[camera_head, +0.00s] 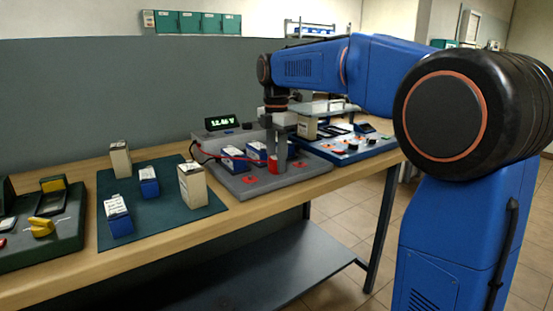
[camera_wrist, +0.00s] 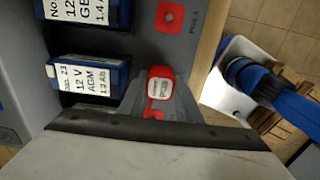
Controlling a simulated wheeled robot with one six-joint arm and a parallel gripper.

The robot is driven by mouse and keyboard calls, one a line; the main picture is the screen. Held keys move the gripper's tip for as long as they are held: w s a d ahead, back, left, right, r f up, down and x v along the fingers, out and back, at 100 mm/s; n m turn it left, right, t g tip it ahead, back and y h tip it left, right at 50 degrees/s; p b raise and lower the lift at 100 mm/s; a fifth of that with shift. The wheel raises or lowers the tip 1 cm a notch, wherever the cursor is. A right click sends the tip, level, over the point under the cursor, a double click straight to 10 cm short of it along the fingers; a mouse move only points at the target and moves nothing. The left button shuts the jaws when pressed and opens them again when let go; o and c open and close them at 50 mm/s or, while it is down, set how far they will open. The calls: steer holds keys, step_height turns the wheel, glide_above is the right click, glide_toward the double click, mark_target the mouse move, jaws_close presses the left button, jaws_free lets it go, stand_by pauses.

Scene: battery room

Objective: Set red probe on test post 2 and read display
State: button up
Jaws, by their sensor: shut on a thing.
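My gripper (camera_head: 282,160) points down over the grey test stand (camera_head: 285,182) and is shut on the red probe (camera_head: 274,165). In the wrist view the probe (camera_wrist: 160,88) shows as a red, labelled block at the fingertips. In the head view it stands between two red post pads, one to the left (camera_head: 249,180) and one to the right (camera_head: 300,164). The spot under the probe is hidden, so contact cannot be told. The wrist view shows a red pad marked POS 3 (camera_wrist: 170,17). The display (camera_head: 222,122) is lit green and appears to read 12.46 V.
Blue batteries (camera_head: 233,160) sit in the stand close behind the probe; a red lead runs past them. A green mat (camera_head: 170,213) with several batteries lies left. A blue-and-grey panel (camera_head: 345,147) stands right. The table's front edge is near.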

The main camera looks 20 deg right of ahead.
steer(key=shift+f, duration=0.15)
steer(key=o, duration=0.9)
steer(key=shift+r, duration=5.5)
steer(key=s+d+f+m+t, duration=0.1)
steer(key=s+d+f+m, duration=0.1)
steer(key=s+f+m, duration=0.5)
steer(key=s+d+f+m+t, duration=0.2)
steer(key=s+f+m, duration=0.5)
steer(key=s+f, duration=0.4)
steer(key=s+d+f+m+t, duration=0.1)
steer(key=s+d+f+m, duration=0.2)
steer(key=s+f+m, duration=0.4)
steer(key=shift+s+f+m+t, duration=0.15)
steer(key=shift+s+f, duration=0.3)
steer(key=shift+s, duration=0.95)
steer(key=shift+s+f+m+t, duration=0.1)
steer(key=shift+s+f, duration=0.35)
steer(key=shift+s, duration=1)
steer(key=shift+s+f+m+t, duration=0.15)
steer(key=shift+s+f, duration=0.3)
steer(key=shift+s, duration=0.95)
